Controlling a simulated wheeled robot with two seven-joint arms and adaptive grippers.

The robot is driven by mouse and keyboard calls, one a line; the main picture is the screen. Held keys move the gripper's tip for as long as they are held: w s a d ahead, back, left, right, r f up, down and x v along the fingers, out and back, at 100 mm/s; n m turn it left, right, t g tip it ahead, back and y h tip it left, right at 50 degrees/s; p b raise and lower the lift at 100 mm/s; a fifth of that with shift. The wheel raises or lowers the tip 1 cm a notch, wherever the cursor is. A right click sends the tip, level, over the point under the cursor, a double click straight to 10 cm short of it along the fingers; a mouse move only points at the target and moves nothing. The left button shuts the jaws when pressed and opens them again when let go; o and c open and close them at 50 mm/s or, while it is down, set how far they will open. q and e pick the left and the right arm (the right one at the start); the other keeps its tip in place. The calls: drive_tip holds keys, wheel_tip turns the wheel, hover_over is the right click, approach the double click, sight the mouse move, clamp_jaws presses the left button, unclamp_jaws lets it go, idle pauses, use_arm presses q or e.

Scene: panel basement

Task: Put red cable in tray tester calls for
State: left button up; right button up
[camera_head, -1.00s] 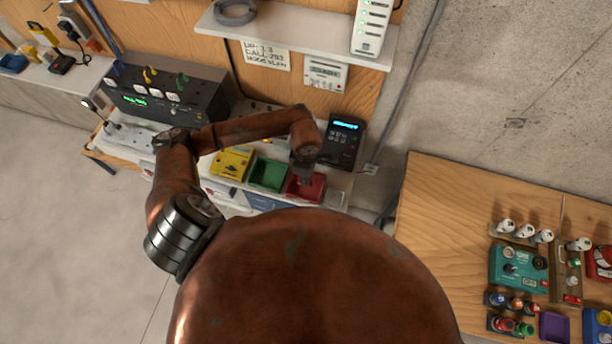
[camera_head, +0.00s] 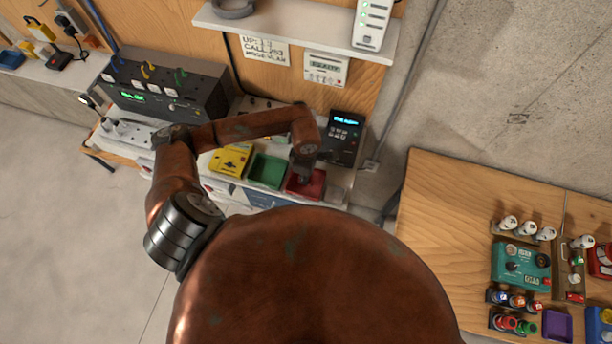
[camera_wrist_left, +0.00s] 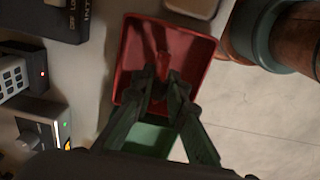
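My left gripper (camera_head: 303,177) points down over the red tray (camera_head: 318,188) at the right end of the tray row. In the left wrist view its fingers (camera_wrist_left: 164,84) close in on a small red piece (camera_wrist_left: 163,66), apparently the red cable, inside the outline of the red tray (camera_wrist_left: 196,52). Whether the piece touches the tray floor is unclear. The green tray (camera_head: 267,171) is just left of the red one; part of it shows under the fingers (camera_wrist_left: 150,138). The tester (camera_head: 343,137) is black with a lit cyan screen, too small to read. My right gripper is out of view.
A yellow box or tray (camera_head: 231,159) sits left of the green tray. A black panel (camera_head: 165,88) with blue, yellow and green cables stands behind the bench's left part. A shelf (camera_head: 290,34) overhangs the bench. A wooden table (camera_head: 440,215) with many small items is at the right.

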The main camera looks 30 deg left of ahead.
use_arm(q)
drive_tip(key=o, duration=0.3)
drive_tip(key=shift+o, duration=0.3)
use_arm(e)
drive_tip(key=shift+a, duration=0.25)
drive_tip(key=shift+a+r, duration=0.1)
use_arm(q)
drive_tip(key=shift+r+p, duration=0.6)
drive_tip(key=shift+p, duration=0.15)
wheel_tip(320, 180, up, 12)
drive_tip(key=b, duration=0.3)
drive_tip(key=shift+b, duration=0.3)
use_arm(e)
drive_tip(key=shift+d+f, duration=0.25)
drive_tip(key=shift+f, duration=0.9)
